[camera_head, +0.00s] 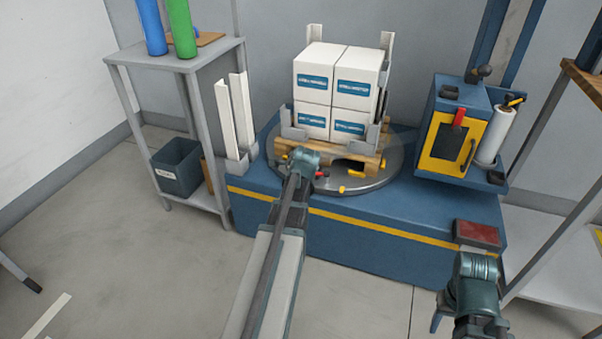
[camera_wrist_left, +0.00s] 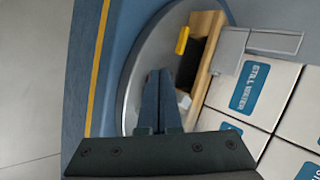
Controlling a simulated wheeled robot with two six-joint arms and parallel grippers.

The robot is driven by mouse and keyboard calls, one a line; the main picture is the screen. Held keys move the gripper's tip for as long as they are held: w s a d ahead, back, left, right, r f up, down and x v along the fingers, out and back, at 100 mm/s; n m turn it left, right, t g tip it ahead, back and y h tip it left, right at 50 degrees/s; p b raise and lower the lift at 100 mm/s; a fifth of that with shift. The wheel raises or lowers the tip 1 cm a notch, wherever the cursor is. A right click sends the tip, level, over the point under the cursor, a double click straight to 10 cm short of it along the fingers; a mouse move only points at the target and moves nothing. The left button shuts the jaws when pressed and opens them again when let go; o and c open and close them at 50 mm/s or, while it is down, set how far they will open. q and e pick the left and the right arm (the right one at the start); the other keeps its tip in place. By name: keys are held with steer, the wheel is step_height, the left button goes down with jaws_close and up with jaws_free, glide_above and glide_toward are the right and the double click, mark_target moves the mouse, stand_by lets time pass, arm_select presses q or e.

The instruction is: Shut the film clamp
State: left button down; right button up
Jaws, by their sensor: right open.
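No part can be named for certain as the film clamp. Small red and yellow parts (camera_head: 342,189) sit at the front of the round turntable (camera_head: 372,183), beside the pallet. A yellow block (camera_wrist_left: 182,40) shows in the left wrist view, ahead of and right of the fingertips. My left gripper (camera_wrist_left: 159,72) reaches over the turntable's front; its two fingers are together with nothing seen between them. In the head view my left wrist hides part of the turntable and pallet. My right gripper (camera_head: 470,280) is open, low at the right, in front of the blue base.
White boxes (camera_head: 320,88) stand stacked on the wooden pallet (camera_head: 345,150) between upright corner boards. A blue cabinet with a yellow panel (camera_head: 445,145) and a film roll (camera_head: 496,135) stand right. A grey shelf (camera_head: 180,62) stands left. The floor in front is clear.

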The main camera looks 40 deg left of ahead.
arm_select(q)
steer(key=shift+w+a, duration=0.85)
steer(key=shift+a, duration=0.05)
steer(key=shift+s, duration=0.1)
